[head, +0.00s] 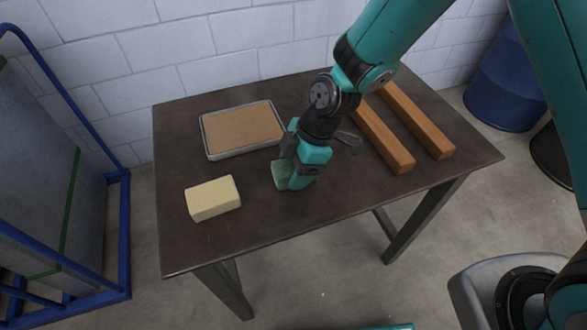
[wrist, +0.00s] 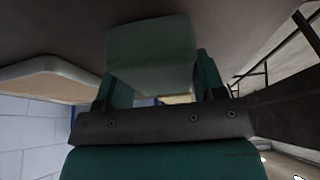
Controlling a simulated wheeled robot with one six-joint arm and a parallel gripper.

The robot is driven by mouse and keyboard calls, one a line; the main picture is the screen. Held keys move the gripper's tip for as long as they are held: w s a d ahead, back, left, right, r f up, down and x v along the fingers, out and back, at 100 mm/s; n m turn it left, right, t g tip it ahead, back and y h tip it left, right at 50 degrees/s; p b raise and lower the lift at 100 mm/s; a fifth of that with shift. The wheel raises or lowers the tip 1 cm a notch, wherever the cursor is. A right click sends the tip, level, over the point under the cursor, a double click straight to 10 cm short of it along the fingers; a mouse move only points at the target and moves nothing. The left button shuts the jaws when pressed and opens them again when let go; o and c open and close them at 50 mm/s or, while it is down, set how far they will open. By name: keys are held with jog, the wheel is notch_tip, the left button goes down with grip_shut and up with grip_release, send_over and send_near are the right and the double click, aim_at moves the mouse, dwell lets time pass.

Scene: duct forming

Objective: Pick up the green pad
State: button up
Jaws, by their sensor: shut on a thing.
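The green pad (head: 282,174) is a small dull-green block near the middle of the dark table (head: 250,236). My gripper (head: 294,172) points down at the table and is shut on the pad. In the wrist view the pad (wrist: 152,52) sits between the two teal fingers of my gripper (wrist: 155,85). In the head view the gripper hides part of the pad. I cannot tell whether the pad touches the table.
A pale yellow block (head: 213,198) lies to the left of the gripper. A tray with a brown surface (head: 204,141) lies behind it. Two orange-brown bars (head: 384,138) (head: 418,122) lie on the right. The table's front middle is clear. A blue-framed cart (head: 124,230) stands left.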

notch_tip(320, 180, up, 19)
dwell(0.4)
jog(key=shift+o, duration=0.4)
dwell(1.2)
